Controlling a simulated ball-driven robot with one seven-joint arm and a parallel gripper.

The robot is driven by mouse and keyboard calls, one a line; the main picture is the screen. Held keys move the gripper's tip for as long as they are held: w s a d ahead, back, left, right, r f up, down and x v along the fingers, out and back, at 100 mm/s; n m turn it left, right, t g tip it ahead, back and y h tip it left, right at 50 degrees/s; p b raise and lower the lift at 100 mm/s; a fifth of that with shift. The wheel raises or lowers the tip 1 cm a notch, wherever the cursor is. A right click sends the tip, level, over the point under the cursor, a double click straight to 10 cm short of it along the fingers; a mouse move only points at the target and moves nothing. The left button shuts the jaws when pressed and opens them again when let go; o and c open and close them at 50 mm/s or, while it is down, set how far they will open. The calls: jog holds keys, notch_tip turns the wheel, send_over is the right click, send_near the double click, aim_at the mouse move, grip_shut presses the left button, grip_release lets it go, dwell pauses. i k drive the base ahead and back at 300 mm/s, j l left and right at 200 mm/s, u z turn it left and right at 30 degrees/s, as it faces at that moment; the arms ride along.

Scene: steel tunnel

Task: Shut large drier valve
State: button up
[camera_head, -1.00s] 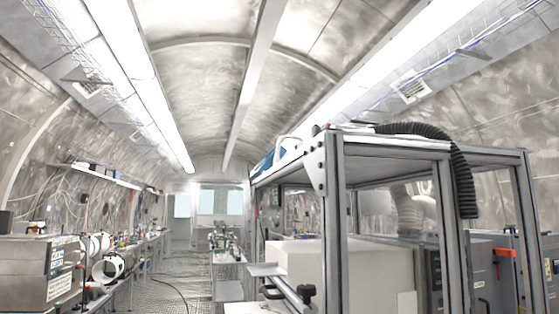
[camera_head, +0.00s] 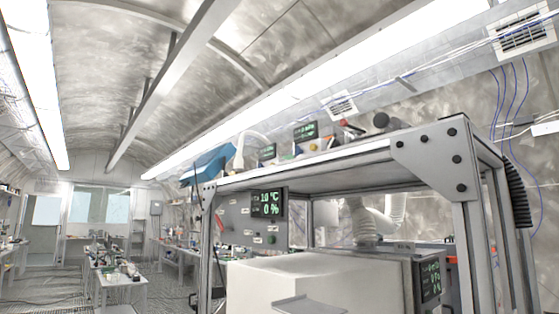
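I cannot pick out a part that is surely the large drier valve. A metal-framed rig (camera_head: 300,172) with digital displays stands close on the right. On its top sit a small red-tipped part (camera_head: 346,124) and a round black knob (camera_head: 381,121); I cannot tell whether either is a valve. A control panel (camera_head: 240,222) with a green-lit display reading about 10 °C and 0 % hangs at the rig's left side. My gripper is not in view.
A large white box (camera_head: 310,282) stands inside the rig, with a grey unit (camera_head: 415,280) at its right. A black corrugated hose (camera_head: 518,185) hangs at the far right. Benches (camera_head: 120,280) line the left. The grated aisle floor (camera_head: 50,283) looks clear there.

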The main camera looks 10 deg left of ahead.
aim_at(296, 150)
jog(key=i+j+u, duration=0.1)
jog(key=u, duration=0.3)
jog(key=i+u, duration=0.9)
jog(key=i+z, duration=0.3)
jog(key=i+j+z, duration=0.15)
jog(key=z, duration=0.15)
